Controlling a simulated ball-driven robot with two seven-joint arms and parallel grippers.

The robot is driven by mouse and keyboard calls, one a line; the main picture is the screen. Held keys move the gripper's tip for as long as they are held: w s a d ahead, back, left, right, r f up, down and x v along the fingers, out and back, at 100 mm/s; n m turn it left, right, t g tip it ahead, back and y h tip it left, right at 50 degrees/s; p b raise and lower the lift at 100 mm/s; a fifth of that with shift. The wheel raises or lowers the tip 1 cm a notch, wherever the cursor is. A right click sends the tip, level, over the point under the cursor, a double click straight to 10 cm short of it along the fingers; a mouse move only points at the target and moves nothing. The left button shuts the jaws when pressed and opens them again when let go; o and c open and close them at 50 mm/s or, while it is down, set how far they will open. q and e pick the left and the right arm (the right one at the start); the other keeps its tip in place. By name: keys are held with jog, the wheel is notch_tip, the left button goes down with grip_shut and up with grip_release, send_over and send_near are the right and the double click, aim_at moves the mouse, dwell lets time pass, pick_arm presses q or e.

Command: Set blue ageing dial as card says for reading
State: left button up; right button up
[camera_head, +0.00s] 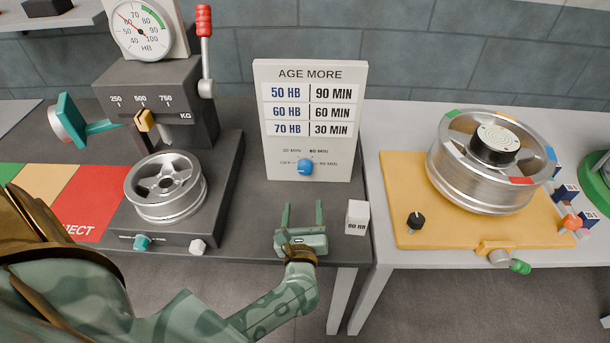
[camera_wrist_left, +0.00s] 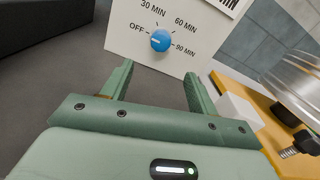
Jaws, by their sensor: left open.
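The blue ageing dial (camera_head: 306,167) is on the lower part of the white AGE MORE card panel (camera_head: 262,130). The card pairs 50 HB with 90 MIN, 60 HB with 60 MIN and 70 HB with 30 MIN. In the left wrist view the dial (camera_wrist_left: 160,40) has OFF, 30, 60 and 90 MIN around it; its pale mark appears to face the OFF side. The HB gauge (camera_head: 141,30) has a red needle pointing up-left, seemingly near 50 to 60; the exact value is too small to tell. My left gripper (camera_head: 303,215) is open and empty in front of the dial, apart from it.
A small white block (camera_head: 357,217) marked HB stands right of my left gripper. The hardness tester holds a silver wheel (camera_head: 165,187) at left. Another wheel (camera_head: 488,165) sits on a yellow base on the right table.

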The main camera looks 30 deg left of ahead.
aim_at(305, 172)
pick_arm(q)
jog(key=b+x, duration=0.1)
jog(key=x, duration=1.1)
jog(key=shift+d, duration=0.1)
jog(key=shift+c, duration=0.3)
jog(key=c, duration=0.9)
